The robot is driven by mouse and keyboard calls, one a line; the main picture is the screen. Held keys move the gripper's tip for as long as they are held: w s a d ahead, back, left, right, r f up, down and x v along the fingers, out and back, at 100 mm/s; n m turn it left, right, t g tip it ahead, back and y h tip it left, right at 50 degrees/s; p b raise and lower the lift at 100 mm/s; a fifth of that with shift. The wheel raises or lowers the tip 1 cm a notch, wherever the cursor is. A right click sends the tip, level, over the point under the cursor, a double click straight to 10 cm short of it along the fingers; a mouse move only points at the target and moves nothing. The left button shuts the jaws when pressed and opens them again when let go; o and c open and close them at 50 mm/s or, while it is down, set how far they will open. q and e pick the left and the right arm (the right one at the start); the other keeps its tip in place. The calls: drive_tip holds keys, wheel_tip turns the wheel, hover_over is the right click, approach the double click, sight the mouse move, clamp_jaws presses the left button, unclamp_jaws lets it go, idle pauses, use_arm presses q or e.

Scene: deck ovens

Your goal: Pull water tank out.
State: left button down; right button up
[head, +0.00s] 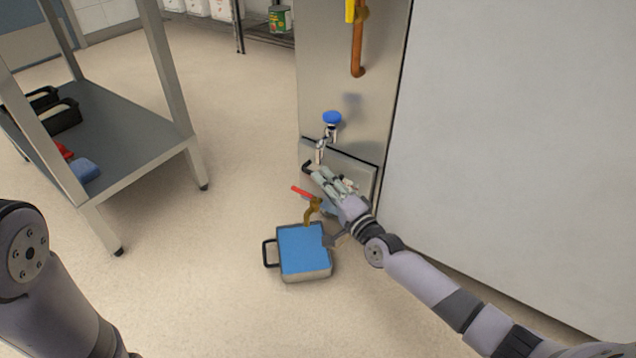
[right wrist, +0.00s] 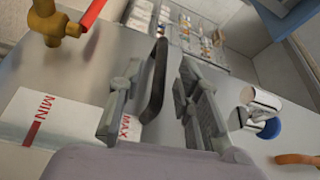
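The water tank (head: 365,176) is a grey metal front low in the oven's side panel. In the right wrist view its front (right wrist: 85,85) carries red MIN and MAX marks. Its black handle (head: 308,168) also shows in the right wrist view (right wrist: 156,90). My right gripper (head: 327,180) is at the tank front. In the right wrist view its fingers (right wrist: 158,75) are spread, with the handle between them and gaps showing on both sides. My left arm shows at the lower left, but its gripper is out of view.
A brass tap with a red lever (head: 313,207) sticks out below the handle, above a metal container of blue liquid (head: 303,250) on the floor. A blue-knobbed valve (head: 332,118) is above the tank. A steel table (head: 130,130) stands left.

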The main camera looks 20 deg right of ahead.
drive_tip(key=shift+b+x, duration=0.5)
drive_tip(key=shift+x, duration=1.2)
drive_tip(key=shift+c, duration=0.5)
clamp_jaws()
